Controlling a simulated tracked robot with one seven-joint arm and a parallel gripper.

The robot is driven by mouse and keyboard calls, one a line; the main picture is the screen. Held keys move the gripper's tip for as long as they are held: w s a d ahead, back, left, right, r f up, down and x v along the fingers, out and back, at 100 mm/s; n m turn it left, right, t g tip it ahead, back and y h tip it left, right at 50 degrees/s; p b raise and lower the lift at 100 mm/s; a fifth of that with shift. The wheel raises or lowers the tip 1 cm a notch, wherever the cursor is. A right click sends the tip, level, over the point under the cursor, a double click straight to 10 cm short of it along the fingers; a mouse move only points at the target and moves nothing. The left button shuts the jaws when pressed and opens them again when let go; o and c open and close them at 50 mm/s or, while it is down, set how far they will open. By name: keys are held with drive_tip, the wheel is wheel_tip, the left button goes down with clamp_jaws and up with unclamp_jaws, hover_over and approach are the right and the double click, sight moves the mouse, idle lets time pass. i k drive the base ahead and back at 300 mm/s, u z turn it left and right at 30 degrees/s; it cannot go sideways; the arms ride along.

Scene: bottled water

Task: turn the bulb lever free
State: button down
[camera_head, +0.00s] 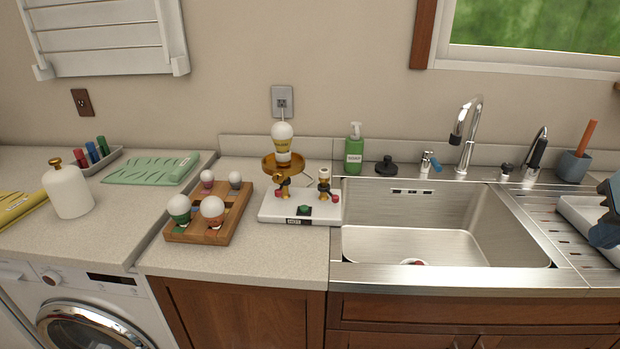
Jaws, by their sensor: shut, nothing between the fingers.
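A white lamp-test base (300,208) stands on the counter just left of the sink. A white bulb with a yellow band (283,140) sits upright above a brass dish (283,167) on this base. Below the dish are small brass fittings with a red knob (280,193). A second brass fitting (324,187) with a small light-coloured top stands to its right. Which part is the bulb lever is too small to tell.
A wooden tray (205,236) with several bulbs stands left of the base. The steel sink (440,245) is close on the right. A green soap bottle (354,150) stands behind. The counter in front of the base is clear. A blue-grey object (608,212) shows at the right edge.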

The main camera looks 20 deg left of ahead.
sight(278, 192)
drive_tip(key=u, duration=1.15)
drive_tip(key=i, duration=0.1)
drive_tip(key=z, duration=2.4)
drive_tip(key=k, duration=1.2)
drive_tip(key=u, duration=1.85)
drive_tip(key=i, duration=1)
drive_tip(key=z, duration=0.05)
